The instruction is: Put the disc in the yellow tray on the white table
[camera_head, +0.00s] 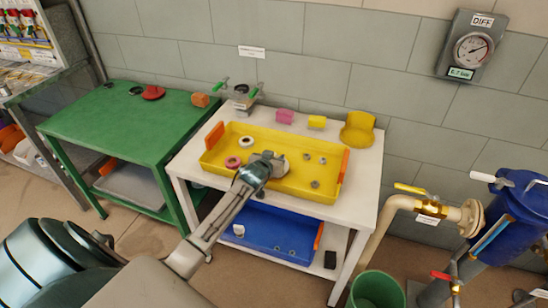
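The yellow tray (212,157) with orange handles lies on the white table (366,170). A grey round piece (281,168), which may be the disc, shows in the middle of the tray, right at my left gripper (268,160). The gripper reaches in from the lower left and its own wrist partly hides its fingers. I cannot tell whether it is open or shut, or whether it touches the grey piece. A white ring (246,141), a pink ring (233,162) and several small nuts (315,184) also lie in the tray. My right gripper is not in view.
Pink (285,116) and yellow (317,122) blocks, a yellow holder (358,129) and a valve piece (240,92) stand behind the tray. A green table (110,130) adjoins on the left. A blue tray (262,232) is below; a green bucket (377,290) and pipes stand right.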

